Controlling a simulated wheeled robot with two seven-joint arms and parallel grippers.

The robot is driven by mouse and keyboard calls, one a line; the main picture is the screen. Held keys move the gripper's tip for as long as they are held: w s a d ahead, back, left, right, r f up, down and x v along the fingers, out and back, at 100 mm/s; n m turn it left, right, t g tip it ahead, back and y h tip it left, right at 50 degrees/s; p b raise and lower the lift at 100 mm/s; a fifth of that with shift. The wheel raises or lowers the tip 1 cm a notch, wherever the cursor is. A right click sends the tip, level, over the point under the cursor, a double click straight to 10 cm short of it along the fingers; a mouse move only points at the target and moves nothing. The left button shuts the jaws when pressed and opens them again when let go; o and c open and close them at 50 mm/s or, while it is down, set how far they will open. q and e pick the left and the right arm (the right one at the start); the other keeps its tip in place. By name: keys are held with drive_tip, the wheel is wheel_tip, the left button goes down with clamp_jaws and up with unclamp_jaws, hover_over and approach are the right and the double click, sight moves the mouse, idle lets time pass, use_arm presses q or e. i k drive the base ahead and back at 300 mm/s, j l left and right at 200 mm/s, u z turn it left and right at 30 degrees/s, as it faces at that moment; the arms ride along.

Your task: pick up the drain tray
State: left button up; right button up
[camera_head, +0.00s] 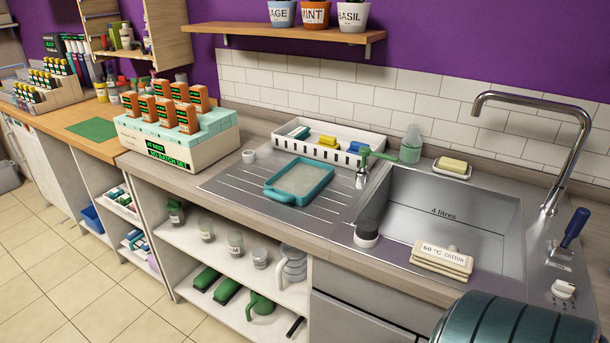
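The drain tray appears to be the shallow teal tray (327,182) with a handle-like opening at its front end. It lies flat on the ridged metal draining board (236,187), left of the sink basin (437,225). It looks empty, and nothing touches it from above. Neither of my grippers shows in the head view, so I cannot see their state or place.
A white slotted rack (293,146) with coloured items stands behind the tray. A green-handled tap (365,165) rises close on its right. A small white cup (248,156) stands at the left. A tall faucet (565,150) arches at right.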

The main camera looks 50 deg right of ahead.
sight(297, 183)
drive_tip(key=i+z, duration=0.3)
drive_tip(key=z, duration=0.15)
drive_tip(key=i+j+z, duration=0.1)
drive_tip(key=i+z, duration=0.15)
drive_tip(key=z, duration=0.2)
drive_tip(key=i+j+z, duration=0.2)
drive_tip(key=z, duration=0.25)
drive_tip(key=i+j+z, duration=0.15)
drive_tip(key=z, duration=0.15)
drive_tip(key=i+j+z, duration=0.3)
drive_tip(key=i+l, duration=0.05)
